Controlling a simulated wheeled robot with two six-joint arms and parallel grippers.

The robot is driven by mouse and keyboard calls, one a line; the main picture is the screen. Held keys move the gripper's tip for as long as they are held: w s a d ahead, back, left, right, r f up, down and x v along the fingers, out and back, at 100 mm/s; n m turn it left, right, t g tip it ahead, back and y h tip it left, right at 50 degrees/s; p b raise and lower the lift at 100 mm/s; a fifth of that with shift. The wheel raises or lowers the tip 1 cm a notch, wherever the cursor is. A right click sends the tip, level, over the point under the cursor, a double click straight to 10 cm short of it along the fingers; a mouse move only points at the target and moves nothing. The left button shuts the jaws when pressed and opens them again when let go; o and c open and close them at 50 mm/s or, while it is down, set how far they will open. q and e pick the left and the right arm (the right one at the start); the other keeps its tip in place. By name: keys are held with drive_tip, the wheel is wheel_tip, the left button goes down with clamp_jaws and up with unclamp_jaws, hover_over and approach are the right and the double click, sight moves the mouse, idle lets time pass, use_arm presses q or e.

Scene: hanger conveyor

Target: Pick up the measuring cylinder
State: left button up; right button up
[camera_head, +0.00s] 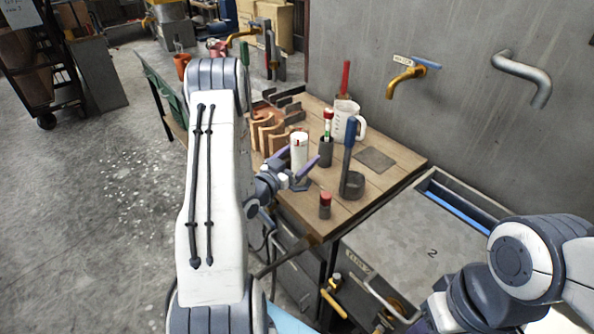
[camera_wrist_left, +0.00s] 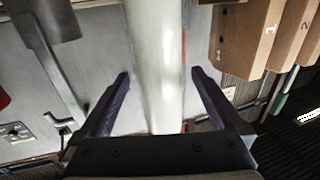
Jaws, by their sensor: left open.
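The measuring cylinder (camera_head: 299,148) appears to be the pale upright cylinder with a red mark near its top, on the wooden bench. In the left wrist view a pale cylinder (camera_wrist_left: 157,45) with a red edge runs down between the two open fingers of the gripper (camera_wrist_left: 160,74). I see gaps on both sides, so the fingers look apart from it. My right arm is at the lower right, and I see no fingers on it.
On the wooden bench (camera_head: 392,178) stand a blue-handled tool (camera_head: 350,150), a dark holder (camera_head: 326,152), a clear jug (camera_head: 349,118) and a small red-topped item (camera_head: 325,204) near the front edge. A grey cabinet top (camera_head: 400,245) is to the right.

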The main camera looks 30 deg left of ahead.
use_arm(q)
drive_tip(key=w, duration=0.3)
drive_tip(key=shift+w+d+p, duration=0.1)
drive_tip(key=shift+w+p, duration=0.05)
drive_tip(key=shift+p, duration=0.2)
clamp_jaws()
drive_tip(key=shift+r, duration=0.15)
